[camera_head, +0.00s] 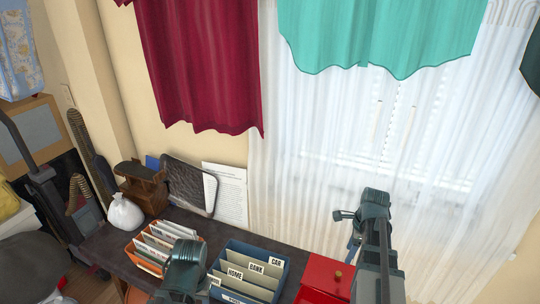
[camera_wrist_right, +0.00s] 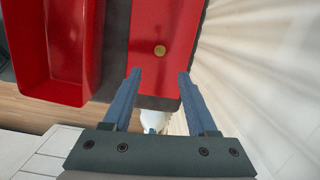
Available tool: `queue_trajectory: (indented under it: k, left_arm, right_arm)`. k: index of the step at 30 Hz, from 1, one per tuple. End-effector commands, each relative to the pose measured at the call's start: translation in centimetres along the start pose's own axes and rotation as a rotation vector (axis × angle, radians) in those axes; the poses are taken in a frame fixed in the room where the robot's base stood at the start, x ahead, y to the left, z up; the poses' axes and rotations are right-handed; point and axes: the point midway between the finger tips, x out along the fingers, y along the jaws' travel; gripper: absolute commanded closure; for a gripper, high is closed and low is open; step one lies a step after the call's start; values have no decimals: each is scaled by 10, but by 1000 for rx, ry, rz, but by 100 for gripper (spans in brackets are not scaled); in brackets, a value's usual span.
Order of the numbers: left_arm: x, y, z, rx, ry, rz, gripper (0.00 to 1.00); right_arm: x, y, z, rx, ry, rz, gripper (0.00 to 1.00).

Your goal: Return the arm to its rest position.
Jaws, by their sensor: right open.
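My right arm stands at the lower right in the head view, in front of the white curtain. Its gripper (camera_head: 347,229) is raised near the red box (camera_head: 318,283) with a gold knob. In the right wrist view my right gripper (camera_wrist_right: 158,78) is open, with nothing between its two blue-grey fingers. The red surface with the round gold knob (camera_wrist_right: 160,50) lies beyond the fingertips, and an open red compartment (camera_wrist_right: 62,55) is to its left. Part of my left arm shows at the bottom centre in the head view, with no gripper fingers visible.
A blue file box (camera_head: 283,277) with labelled folders and an orange file box (camera_head: 138,262) stand on the dark table (camera_head: 105,239). A white bag (camera_head: 125,213), a brown wooden organizer (camera_head: 142,186) and a paper sheet (camera_head: 231,192) are behind. Red and teal cloths hang above.

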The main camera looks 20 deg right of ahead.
Motion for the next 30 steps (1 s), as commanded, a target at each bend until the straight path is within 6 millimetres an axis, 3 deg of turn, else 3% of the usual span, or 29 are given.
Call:
queue_trajectory:
  k: [4,8,15,21,27,30]
  left_arm:
    - [-16,-2,1,0,0,0,50]
    - [-54,-5,3,0,0,0,50]
    - [-133,-13,8,0,0,0,50]
    - [-194,-18,11,-1,0,0,50]
    - [-236,-22,14,-1,0,0,50]
    - [-246,-24,14,-1,0,0,50]
  right_arm:
    - [-14,7,18,-93,7,7,42]
    - [-46,30,70,-388,31,29,42]
    - [-112,100,178,-1149,81,93,42]
    - [-166,169,244,-1772,114,160,42]
    - [-204,225,282,-2251,136,223,42]
    - [-213,242,291,-2398,141,246,42]
